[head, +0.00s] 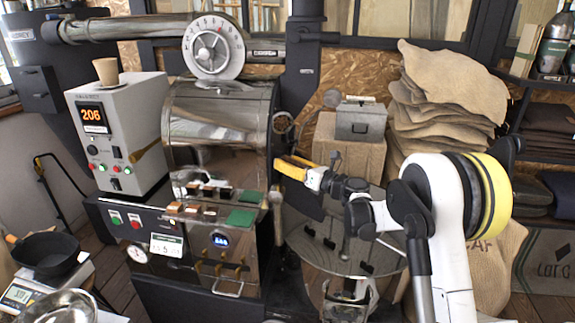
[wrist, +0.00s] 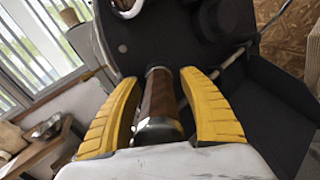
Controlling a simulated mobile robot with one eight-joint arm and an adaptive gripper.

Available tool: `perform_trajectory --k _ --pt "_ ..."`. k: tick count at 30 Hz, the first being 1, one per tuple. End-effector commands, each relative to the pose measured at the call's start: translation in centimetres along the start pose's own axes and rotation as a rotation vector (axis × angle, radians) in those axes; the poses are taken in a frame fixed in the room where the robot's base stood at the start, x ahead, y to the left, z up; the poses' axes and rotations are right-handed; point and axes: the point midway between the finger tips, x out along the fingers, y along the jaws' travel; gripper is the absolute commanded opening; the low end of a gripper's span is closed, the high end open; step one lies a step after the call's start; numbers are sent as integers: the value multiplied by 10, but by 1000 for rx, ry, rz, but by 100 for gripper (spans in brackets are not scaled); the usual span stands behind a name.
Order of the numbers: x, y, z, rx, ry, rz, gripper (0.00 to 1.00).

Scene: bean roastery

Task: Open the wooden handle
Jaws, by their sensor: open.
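A dark brown wooden handle (wrist: 160,97) with a shiny metal end cap shows in the wrist view. It lies lengthwise between the two yellow fingers of my gripper (wrist: 160,76), with a gap visible on both sides. My gripper is open and not closed on it. In the head view my gripper (head: 284,165) is at the right side of the roaster's steel drum housing (head: 218,135), its yellow fingers pointing left. The handle between the fingers cannot be made out clearly in the head view.
A grey control box (head: 122,133) with a paper cup (head: 106,71) on top stands left of the drum. A round cooling tray (head: 345,243) lies below my arm. A grey metal case (head: 360,120) and stacked burlap sacks (head: 440,95) stand behind it.

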Motion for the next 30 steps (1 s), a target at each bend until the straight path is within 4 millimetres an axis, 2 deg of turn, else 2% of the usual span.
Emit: perform_trajectory --k 4,9,16,19,30 --pt "0 0 0 0 0 0 49" --pt "0 0 0 0 0 0 0" --pt "0 0 0 0 0 0 0" --pt "-7 -1 0 0 -1 -2 0" --pt "-91 -2 0 -1 -1 -4 0"
